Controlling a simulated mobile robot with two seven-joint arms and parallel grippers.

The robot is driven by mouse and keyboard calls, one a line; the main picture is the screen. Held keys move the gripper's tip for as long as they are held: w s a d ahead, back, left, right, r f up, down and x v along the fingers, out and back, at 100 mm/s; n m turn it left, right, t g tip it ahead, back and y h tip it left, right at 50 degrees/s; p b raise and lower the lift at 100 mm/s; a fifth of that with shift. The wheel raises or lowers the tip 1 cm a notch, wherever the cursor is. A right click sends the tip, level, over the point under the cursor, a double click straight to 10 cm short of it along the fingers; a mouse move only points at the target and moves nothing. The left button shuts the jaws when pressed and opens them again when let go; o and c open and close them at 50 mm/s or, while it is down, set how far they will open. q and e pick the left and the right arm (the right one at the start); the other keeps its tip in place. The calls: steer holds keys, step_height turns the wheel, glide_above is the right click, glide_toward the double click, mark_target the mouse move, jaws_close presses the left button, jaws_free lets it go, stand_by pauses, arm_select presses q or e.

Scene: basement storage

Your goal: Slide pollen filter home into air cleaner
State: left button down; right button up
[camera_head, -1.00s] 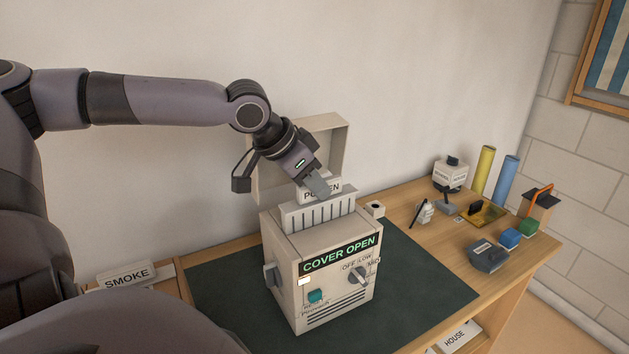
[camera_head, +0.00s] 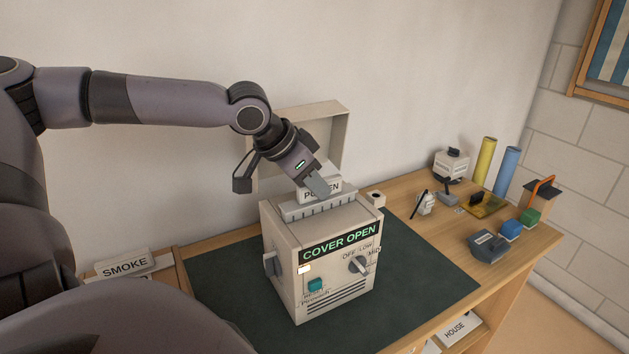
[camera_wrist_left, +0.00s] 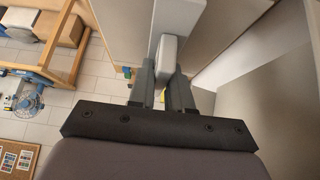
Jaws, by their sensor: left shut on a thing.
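The air cleaner (camera_head: 318,268) is a beige box on a dark green mat, with "COVER OPEN" lit on its front. Its cover (camera_head: 342,150) stands open behind it. The pollen filter (camera_head: 318,209) is pale grey with ribs and a "POLLEN" label on its handle. It sits most of the way down in the top opening, its upper edge still above the box. My left gripper (camera_head: 318,186) is shut on the filter's handle, partly hiding the label. In the left wrist view the fingers hold a pale grip tab (camera_wrist_left: 168,55). My right gripper is not in view.
The green mat (camera_head: 420,270) is clear to the right of the air cleaner. A "SMOKE" labelled piece (camera_head: 124,264) lies at the left.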

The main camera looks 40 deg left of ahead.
arm_select(q)
steer(key=shift+f+b, duration=0.5)
steer(key=shift+f, duration=0.5)
steer(key=c, duration=1)
jaws_free()
steer(key=shift+r, duration=0.15)
steer(key=shift+p+v, duration=0.4)
steer(key=shift+v, duration=1.85)
steer(key=shift+b+v, duration=0.4)
steer(key=shift+v, duration=0.85)
steer(key=shift+a, duration=0.1)
steer(key=shift+s, duration=0.1)
